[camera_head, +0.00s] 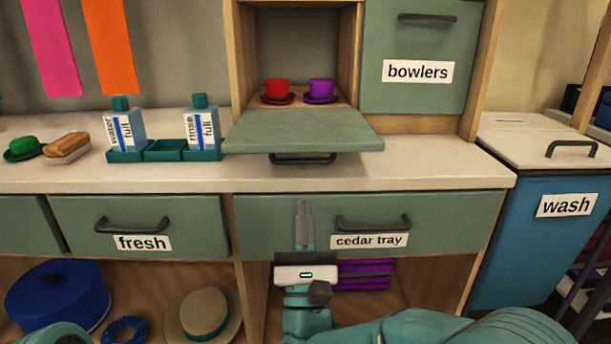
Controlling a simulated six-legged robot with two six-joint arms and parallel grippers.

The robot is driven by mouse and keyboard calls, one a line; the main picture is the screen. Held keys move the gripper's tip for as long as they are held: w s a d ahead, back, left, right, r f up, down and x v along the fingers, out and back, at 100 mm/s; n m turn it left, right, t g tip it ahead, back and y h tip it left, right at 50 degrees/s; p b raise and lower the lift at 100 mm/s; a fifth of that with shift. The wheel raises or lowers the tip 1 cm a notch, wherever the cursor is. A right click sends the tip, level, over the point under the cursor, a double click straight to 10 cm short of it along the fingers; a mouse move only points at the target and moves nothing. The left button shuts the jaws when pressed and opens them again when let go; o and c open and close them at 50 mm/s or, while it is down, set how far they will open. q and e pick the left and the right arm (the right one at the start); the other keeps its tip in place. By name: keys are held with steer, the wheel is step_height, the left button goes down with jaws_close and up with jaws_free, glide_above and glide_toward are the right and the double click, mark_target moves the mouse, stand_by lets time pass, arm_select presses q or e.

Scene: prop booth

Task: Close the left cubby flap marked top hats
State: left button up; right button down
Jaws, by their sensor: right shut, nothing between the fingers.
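The left cubby flap (302,132) is green and hangs open, lying about level in front of its cubby, above the counter. Its dark handle (303,158) shows under the front edge. The flap's outer face is turned down, so no top hats label is visible. Inside the open cubby stand a red hat (277,88) and a purple hat (321,88). My right gripper (304,205) is shut and empty, fingers pointing up, in front of the cedar tray drawer and below the flap handle, apart from it. My left gripper's fingers are not in view.
The bowlers flap (428,40) to the right is closed. The fresh drawer (143,218) and cedar tray drawer (445,222) are shut. Two bottles (202,130) stand in a green holder left of the flap. A blue wash bin (540,230) stands at right.

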mark_target(304, 150)
steer(key=x, duration=0.3)
steer(key=shift+w+r, duration=0.3)
step_height(304, 150, up, 3)
steer(key=shift+d+f, duration=0.1)
steer(key=shift+f, duration=0.05)
steer(key=shift+r, duration=0.65)
steer(key=shift+w, duration=0.15)
